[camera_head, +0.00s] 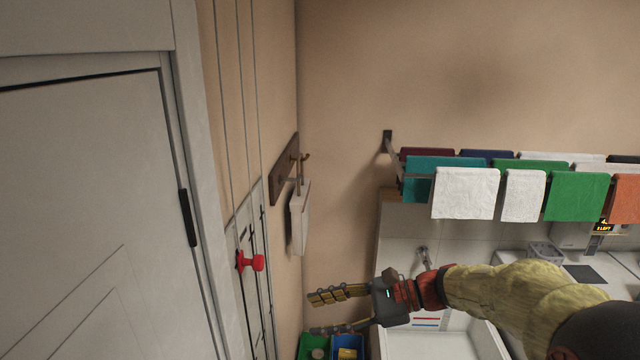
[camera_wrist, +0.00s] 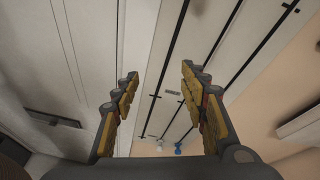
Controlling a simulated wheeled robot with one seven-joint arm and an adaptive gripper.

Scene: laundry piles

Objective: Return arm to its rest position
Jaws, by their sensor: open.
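My gripper (camera_head: 325,312) reaches in from the lower right in the head view, its fingers pointing left. My yellow arm runs from it to the lower right corner. In the wrist view my gripper (camera_wrist: 160,100) shows two dark fingers with yellow pads, spread wide apart. Nothing is between them. The gripper is in the air, in front of the sink area and to the right of the wall panel with a red knob (camera_head: 251,262).
A white door (camera_head: 80,200) fills the left. A towel rack with several hanging towels (camera_head: 466,194) is above my arm at right. A white sink basin (camera_head: 430,345) and a blue bin (camera_head: 347,341) lie below. A cloth hangs from a wall hook (camera_head: 300,218).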

